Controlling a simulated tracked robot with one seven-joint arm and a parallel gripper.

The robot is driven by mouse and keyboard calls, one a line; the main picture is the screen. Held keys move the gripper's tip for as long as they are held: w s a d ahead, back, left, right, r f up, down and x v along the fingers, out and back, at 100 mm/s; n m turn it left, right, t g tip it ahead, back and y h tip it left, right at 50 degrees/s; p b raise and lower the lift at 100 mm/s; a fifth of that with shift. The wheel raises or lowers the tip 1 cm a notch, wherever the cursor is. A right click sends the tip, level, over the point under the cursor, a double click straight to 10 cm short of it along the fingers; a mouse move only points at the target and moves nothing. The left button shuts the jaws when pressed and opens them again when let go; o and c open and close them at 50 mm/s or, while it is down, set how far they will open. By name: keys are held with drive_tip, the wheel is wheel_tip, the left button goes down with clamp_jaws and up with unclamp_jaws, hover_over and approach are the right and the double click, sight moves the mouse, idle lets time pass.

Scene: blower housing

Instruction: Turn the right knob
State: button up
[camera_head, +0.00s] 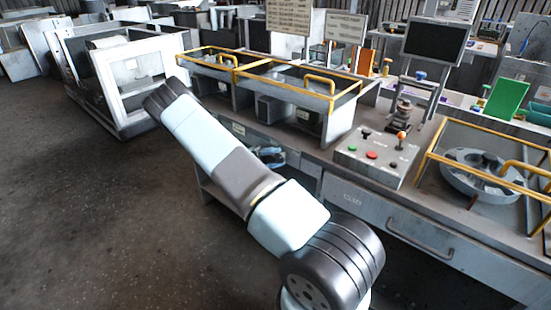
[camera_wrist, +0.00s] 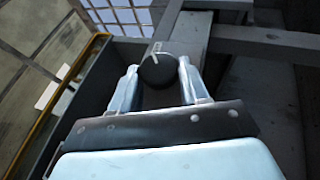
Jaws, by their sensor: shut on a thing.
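In the wrist view a round black knob (camera_wrist: 159,70) with a pale pointer mark on its top edge sits between the two fingers of my gripper (camera_wrist: 157,77). The fingers are closed against its left and right sides. The knob is in front of a grey metal bar (camera_wrist: 186,35). Whether it is the right one of several knobs cannot be told, as no other knob shows in this view. In the head view my arm reaches to the upper left, and my gripper and the held knob are hidden.
In the head view a workbench carries yellow-railed frames (camera_head: 268,80), a control box (camera_head: 378,157) with coloured buttons and a lever, and a round grey housing (camera_head: 480,175). A white-framed machine (camera_head: 130,65) stands at the left. The floor (camera_head: 85,200) at left is clear.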

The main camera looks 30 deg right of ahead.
drive_tip(key=o, duration=1.1)
drive_tip(key=shift+f, duration=0.1)
drive_tip(key=shift+c, duration=0.2)
drive_tip(key=v, duration=1.4)
